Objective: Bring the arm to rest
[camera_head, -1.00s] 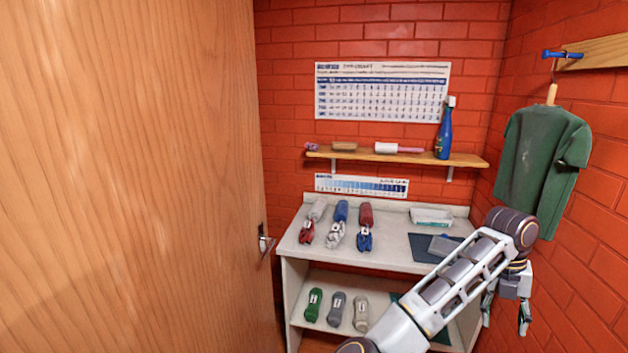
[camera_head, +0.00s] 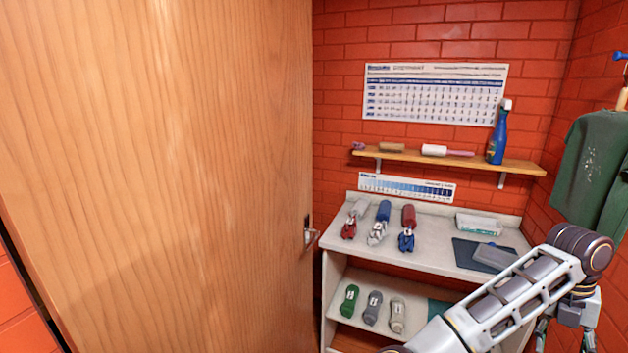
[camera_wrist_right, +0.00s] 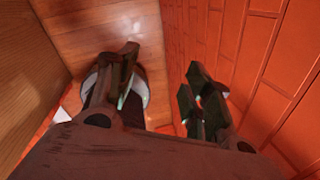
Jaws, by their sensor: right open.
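My right arm comes in from the bottom right of the head view and bends down at its elbow. Its gripper (camera_head: 566,335) hangs at the lower right, partly cut off by the frame's bottom edge, beside the workbench. In the right wrist view the gripper's fingers (camera_wrist_right: 162,98) are apart with nothing between them, above what looks like a wooden floor. My left gripper is not in view.
A large wooden door (camera_head: 170,170) fills the left. A workbench (camera_head: 430,225) holds several coloured rolled bundles, a tray (camera_head: 478,224) and a dark mat (camera_head: 465,256). A wall shelf (camera_head: 450,158) carries a blue bottle (camera_head: 497,135). A green shirt (camera_head: 592,165) hangs at right.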

